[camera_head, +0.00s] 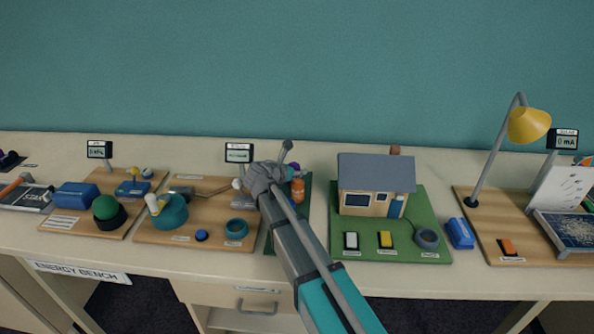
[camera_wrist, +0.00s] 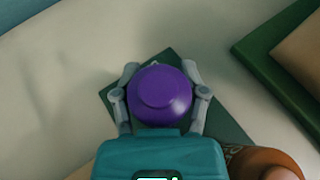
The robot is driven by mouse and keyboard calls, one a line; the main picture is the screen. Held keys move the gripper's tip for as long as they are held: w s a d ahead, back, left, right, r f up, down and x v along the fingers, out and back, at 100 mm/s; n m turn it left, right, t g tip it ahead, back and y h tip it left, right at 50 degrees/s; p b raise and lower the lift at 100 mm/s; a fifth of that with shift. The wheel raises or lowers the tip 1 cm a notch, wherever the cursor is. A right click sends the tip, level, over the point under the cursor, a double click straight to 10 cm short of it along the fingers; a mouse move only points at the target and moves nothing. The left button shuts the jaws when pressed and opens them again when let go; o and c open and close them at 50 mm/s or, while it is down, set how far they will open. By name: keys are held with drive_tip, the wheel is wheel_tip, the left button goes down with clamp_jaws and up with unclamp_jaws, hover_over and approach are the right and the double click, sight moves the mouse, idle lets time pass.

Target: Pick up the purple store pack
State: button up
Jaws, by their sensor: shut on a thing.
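The purple store pack (camera_wrist: 160,95) is a round purple body with a raised round top, seen from above in the wrist view. My gripper (camera_wrist: 160,72) has one finger on each side of it, shut on it. A dark green mat (camera_wrist: 226,123) lies below the pack; I cannot tell whether the pack still touches it. In the head view my gripper (camera_head: 268,176) is over the narrow green mat between the wooden board and the house model, and my arm hides most of that spot.
An orange-brown pack (camera_head: 298,190) stands close to the right of my gripper. The house model (camera_head: 376,185) on its green board (camera_head: 432,204) is further right. A wooden board (camera_head: 157,236) with a teal device (camera_head: 169,212) is to the left. A small display (camera_head: 239,153) stands behind.

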drive_tip(key=shift+r+p, duration=1.15)
drive_tip(key=shift+r, duration=0.1)
drive_tip(key=s+d+r+p, duration=0.1)
drive_tip(key=s+r+p, duration=0.9)
drive_tip(key=s, duration=0.4)
drive_tip(key=shift+r, duration=0.15)
